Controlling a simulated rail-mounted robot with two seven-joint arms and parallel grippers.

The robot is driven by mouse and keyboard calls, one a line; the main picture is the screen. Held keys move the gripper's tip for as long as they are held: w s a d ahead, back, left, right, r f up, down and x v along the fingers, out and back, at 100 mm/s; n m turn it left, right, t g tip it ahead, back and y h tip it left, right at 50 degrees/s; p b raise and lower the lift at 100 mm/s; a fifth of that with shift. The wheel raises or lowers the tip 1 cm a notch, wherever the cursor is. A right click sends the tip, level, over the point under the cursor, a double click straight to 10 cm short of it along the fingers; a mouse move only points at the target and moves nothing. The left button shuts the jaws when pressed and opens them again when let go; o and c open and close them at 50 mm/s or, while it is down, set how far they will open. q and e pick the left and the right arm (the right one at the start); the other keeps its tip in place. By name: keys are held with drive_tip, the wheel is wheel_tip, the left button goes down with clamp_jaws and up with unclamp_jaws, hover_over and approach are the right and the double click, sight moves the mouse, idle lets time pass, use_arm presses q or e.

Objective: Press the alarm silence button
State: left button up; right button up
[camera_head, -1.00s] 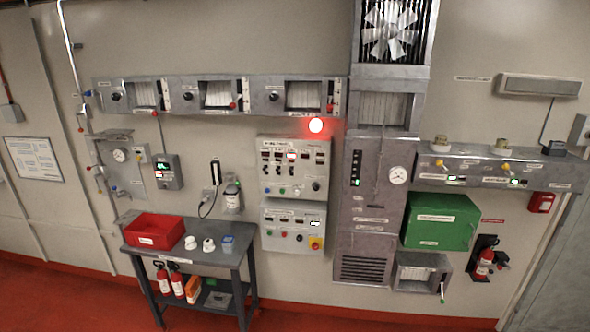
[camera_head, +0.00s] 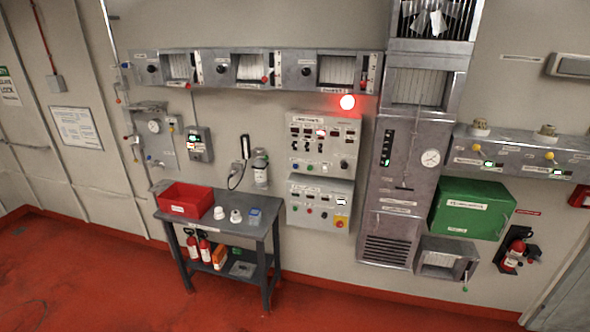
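A lit red alarm lamp (camera_head: 347,102) glows on the wall at the top right of the upper control panel (camera_head: 324,143). That panel is light grey with small displays, switches and a row of small knobs or buttons. The lower control panel (camera_head: 319,204) hangs just below it, with green, blue and red buttons and a red knob on a yellow plate (camera_head: 340,224). The labels are too small to read, so I cannot tell which button is the alarm silence one. Neither of my grippers shows in the head view.
A dark table (camera_head: 244,228) with a red bin (camera_head: 186,199) stands left of the panels. A tall grey cabinet (camera_head: 396,225) stands right of them, then a green box (camera_head: 473,208) and a fire extinguisher (camera_head: 514,254). The red floor (camera_head: 120,280) in front is clear.

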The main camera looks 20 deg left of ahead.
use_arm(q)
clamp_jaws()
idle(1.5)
